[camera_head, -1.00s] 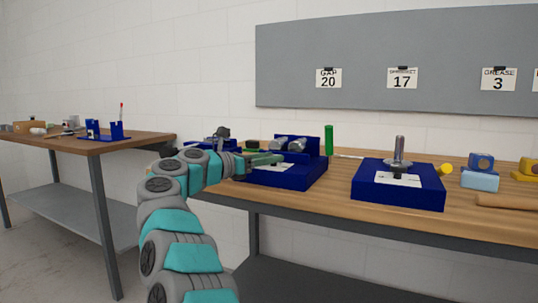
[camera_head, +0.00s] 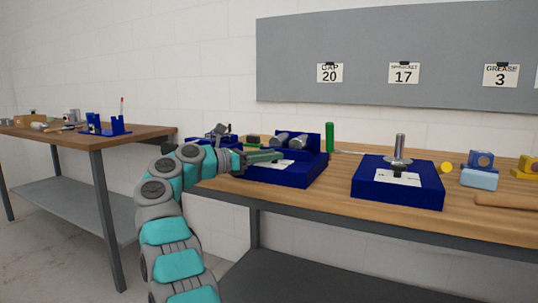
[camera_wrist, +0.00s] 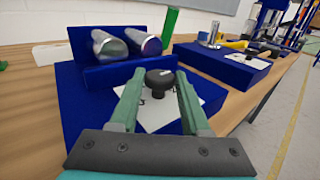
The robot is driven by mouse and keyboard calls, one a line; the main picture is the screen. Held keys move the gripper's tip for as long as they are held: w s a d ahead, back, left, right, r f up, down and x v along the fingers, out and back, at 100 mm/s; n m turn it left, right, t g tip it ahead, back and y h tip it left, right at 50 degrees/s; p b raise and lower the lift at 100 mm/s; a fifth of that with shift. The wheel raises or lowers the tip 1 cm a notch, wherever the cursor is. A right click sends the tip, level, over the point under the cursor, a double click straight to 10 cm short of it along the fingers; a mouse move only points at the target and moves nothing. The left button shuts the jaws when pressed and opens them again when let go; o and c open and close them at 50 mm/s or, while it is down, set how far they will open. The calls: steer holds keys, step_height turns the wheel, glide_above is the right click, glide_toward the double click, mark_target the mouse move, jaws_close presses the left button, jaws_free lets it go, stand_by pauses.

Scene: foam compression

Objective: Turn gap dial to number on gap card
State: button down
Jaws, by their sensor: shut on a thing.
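The gap dial is a black round knob (camera_wrist: 158,80) with a pale mark on top, in the wrist view. It stands over a white plate (camera_wrist: 155,112) on a blue fixture (camera_wrist: 85,105) with two metal rollers (camera_wrist: 110,46). My gripper (camera_wrist: 160,74) has its green fingers on either side of the knob and is shut on it. In the head view my gripper (camera_head: 278,156) reaches over the blue fixture and hides the dial. The scale numbers are too small to read.
A second blue fixture (camera_head: 398,190) with an upright metal shaft (camera_head: 400,147) stands to the right. A green cylinder (camera_head: 329,138) stands behind the roller fixture. A light blue block (camera_head: 479,179) lies farther right. Cards reading 17 (camera_head: 404,73) and 3 (camera_head: 501,75) also hang on the board.

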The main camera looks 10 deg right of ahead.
stand_by(0.6)
steer(key=shift+c, duration=2.1)
jaws_free()
steer(key=shift+d, duration=0.1)
